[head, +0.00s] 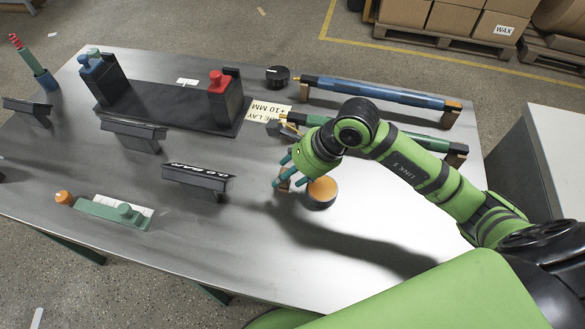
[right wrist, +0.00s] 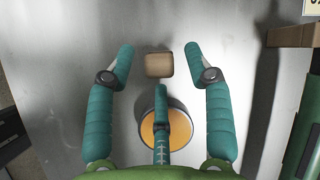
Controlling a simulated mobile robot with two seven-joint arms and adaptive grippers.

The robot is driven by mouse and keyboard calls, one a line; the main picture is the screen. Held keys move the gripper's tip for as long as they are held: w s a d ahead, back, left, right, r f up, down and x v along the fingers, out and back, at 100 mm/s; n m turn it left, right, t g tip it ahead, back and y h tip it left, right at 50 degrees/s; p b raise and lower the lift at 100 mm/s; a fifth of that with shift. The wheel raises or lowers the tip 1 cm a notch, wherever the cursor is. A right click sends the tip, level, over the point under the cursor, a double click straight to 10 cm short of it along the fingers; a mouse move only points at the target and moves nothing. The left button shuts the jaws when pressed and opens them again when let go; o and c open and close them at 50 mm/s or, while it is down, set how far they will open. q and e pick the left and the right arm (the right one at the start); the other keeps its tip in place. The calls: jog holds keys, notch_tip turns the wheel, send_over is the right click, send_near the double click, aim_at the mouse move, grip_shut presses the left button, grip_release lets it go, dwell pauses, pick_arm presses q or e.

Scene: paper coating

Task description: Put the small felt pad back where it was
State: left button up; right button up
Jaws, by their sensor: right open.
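A small tan square pad with rounded corners, which looks like the felt pad (right wrist: 159,65), lies between the spread fingers in the right wrist view. In the head view the pad (head: 284,185) is partly hidden by the fingers. My right gripper (head: 287,176) is open around the pad, over the metal table (head: 345,235). In the right wrist view, my gripper (right wrist: 160,74) has a finger on each side, with visible gaps to the pad, and a third finger below it. I cannot tell the fingertips' height above the table. My left gripper is not in view.
A round tin with an orange top (head: 322,190) stands close beside the gripper, partly under the third finger in the wrist view. A black lettered block (head: 197,178) is to the left. Blue (head: 380,92) and green bars lie behind. The table front is clear.

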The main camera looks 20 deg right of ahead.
jog(key=v, duration=1.2)
jog(key=shift+b, duration=0.35)
jog(key=shift+f, duration=0.1)
